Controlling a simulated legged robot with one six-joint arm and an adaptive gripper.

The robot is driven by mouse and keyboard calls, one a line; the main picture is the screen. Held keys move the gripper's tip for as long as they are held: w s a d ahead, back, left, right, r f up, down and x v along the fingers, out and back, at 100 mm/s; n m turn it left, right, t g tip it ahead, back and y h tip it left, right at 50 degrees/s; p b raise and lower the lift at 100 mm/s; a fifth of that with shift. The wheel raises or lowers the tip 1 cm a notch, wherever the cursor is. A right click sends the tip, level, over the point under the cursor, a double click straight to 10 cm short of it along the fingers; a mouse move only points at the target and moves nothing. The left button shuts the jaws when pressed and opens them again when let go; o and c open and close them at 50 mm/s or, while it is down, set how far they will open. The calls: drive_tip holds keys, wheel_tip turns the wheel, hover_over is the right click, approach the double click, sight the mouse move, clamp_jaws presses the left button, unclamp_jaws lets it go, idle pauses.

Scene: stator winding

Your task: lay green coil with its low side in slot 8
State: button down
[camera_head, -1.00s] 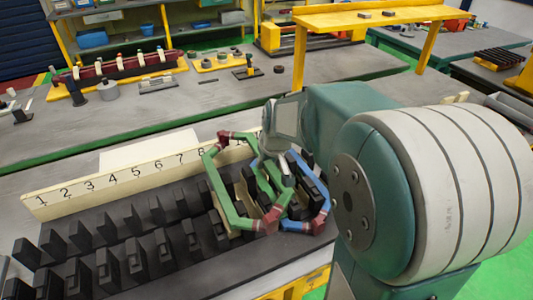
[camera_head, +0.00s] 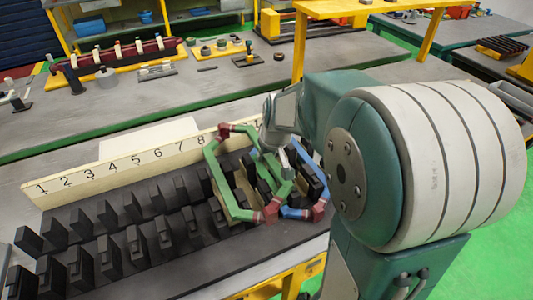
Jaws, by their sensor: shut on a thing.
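The green coil (camera_head: 220,182) is a hexagonal loop with dark red ends, over the right part of the black slotted stator (camera_head: 140,248). Its left side lies near the teeth below number 8 on the number strip (camera_head: 120,166). I cannot tell whether that side is down in a slot. My gripper (camera_head: 272,150) is at the coil's upper right side, with my arm behind it; the fingertips are partly hidden. A blue coil (camera_head: 296,212) with dark red ends sits right beside and partly behind the green one.
Black teeth stand in rows across the stator to the left, with empty slots between them. My arm covers the strip's right end. A grey workbench (camera_head: 200,100) with tools and fixtures lies beyond.

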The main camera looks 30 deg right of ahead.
sight(266, 176)
drive_tip(key=shift+f, duration=3.55)
drive_tip(key=shift+c, duration=1.8)
unclamp_jaws()
drive_tip(key=shift+s, duration=0.1)
drive_tip(key=shift+r, duration=0.8)
drive_tip(key=shift+r, duration=3.75)
